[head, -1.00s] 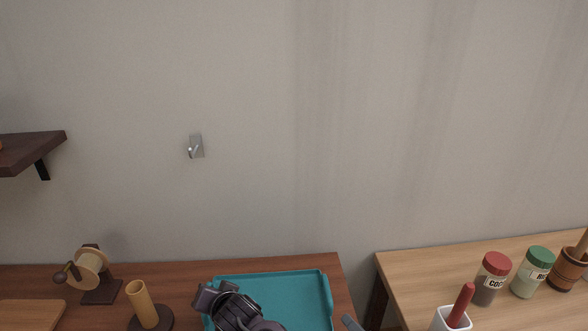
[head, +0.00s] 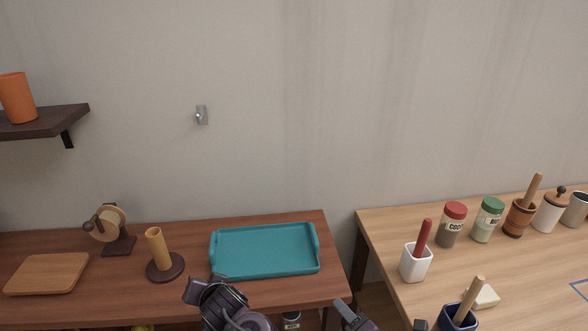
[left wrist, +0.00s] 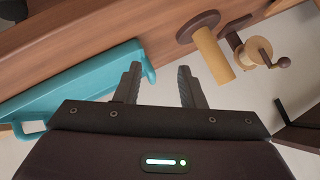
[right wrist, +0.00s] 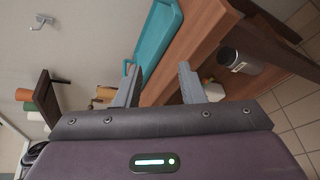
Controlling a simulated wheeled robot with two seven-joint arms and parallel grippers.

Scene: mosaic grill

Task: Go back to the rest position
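My left gripper (left wrist: 159,85) shows in the left wrist view with its two fingers apart and nothing between them. My right gripper (right wrist: 160,84) shows in the right wrist view, also open and empty. In the head view the right gripper (head: 383,318) is at the bottom edge, in front of the gap between the two tables, mostly cut off. A dark part of my left arm shows at the bottom, just in front of the teal tray (head: 265,250). The left gripper's fingers cannot be made out there.
The left table (head: 200,292) bears the empty tray, a wooden board (head: 48,273), a tan upright cylinder on a dark base (head: 165,267) and a small wheeled stand (head: 110,222). The right table (head: 385,235) bears a white pot (head: 415,264), spice jars (head: 452,225) and a blue pot (head: 449,320).

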